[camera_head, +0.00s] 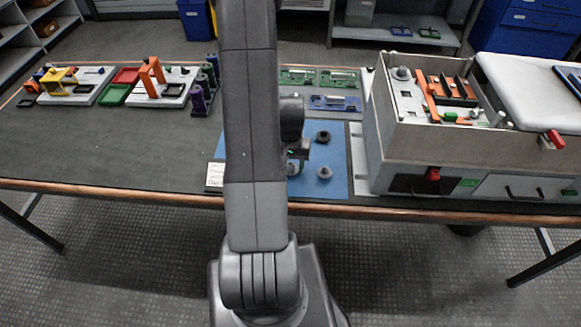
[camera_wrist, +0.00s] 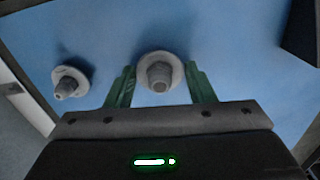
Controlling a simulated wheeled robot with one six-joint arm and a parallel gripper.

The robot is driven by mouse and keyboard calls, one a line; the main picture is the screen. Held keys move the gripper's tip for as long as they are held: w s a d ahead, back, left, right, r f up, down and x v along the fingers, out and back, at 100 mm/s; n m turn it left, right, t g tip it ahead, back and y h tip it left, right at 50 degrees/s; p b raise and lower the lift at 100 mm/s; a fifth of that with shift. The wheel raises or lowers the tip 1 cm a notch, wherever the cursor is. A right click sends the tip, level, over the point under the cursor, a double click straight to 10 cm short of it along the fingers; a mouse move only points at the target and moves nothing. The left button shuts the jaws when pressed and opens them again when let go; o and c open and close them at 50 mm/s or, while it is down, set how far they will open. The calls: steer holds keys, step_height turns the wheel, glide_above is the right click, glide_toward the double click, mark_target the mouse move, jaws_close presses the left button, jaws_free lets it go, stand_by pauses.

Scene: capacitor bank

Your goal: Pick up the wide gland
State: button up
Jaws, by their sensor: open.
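A grey gland (camera_wrist: 158,72) with a broad round flange and a narrower stem sits on the blue mat (camera_wrist: 215,45). It lies between and slightly beyond the open green fingers of my gripper (camera_wrist: 160,85) in the wrist view, and I cannot see either finger touching it. A second grey gland (camera_wrist: 72,82), with a smaller-looking flange, is left of the fingers. The flange between the fingers looks the wider of the two. In the head view my gripper (camera_head: 298,160) is low over the mat, partly hidden by my arm. A grey gland (camera_head: 324,173) and a darker one (camera_head: 323,137) show beside it.
A large grey cabinet (camera_head: 410,150) with an open top stands right of the mat. Green and blue boards (camera_head: 335,90) lie behind it. A white label card (camera_head: 214,177) is at the mat's left.

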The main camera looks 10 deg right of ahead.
steer(key=c, duration=0.6)
